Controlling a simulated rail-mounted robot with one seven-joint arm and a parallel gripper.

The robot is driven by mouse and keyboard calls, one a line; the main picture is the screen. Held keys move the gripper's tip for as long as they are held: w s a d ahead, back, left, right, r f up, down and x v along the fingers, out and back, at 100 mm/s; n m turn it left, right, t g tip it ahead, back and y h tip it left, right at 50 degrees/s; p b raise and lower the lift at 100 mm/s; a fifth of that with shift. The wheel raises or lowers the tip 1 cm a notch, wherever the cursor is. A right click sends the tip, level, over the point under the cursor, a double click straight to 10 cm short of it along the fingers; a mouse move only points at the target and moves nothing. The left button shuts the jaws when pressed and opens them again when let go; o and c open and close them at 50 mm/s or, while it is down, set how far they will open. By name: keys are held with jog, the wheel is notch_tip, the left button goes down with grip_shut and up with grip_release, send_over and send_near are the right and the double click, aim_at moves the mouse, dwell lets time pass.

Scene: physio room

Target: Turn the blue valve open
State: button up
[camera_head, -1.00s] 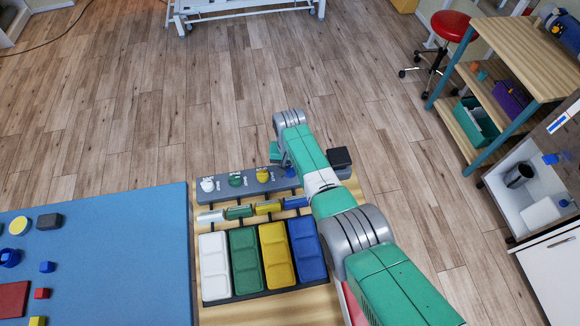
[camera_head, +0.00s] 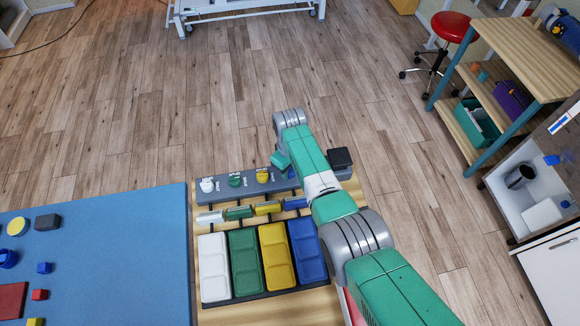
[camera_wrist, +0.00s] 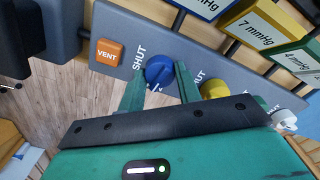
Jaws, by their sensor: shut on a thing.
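The blue valve (camera_wrist: 158,70) is a round knob on the grey panel (camera_wrist: 75,42), with a "SHUT" label at its left in the wrist view. My gripper (camera_wrist: 160,80) has its two green fingers on either side of the knob and is shut on it. The palm hides the lower part of the knob's surroundings, and I cannot tell how far the knob is turned.
Yellow (camera_head: 262,175), green (camera_head: 236,180) and white (camera_head: 207,185) valves stand in the same row. An orange "VENT" button (camera_wrist: 108,52) is beside the blue valve. A blue mat (camera_head: 120,250) is at left; the floor behind is clear.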

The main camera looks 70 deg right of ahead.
jog(key=shift+n, duration=0.8)
jog(key=o, duration=1)
jog(key=shift+c, duration=0.2)
jog(key=shift+r, duration=0.1)
notch_tip(320, 180, up, 8)
jog(key=p, duration=0.2)
jog(key=shift+f+p, duration=0.2)
jog(key=shift+p, duration=0.2)
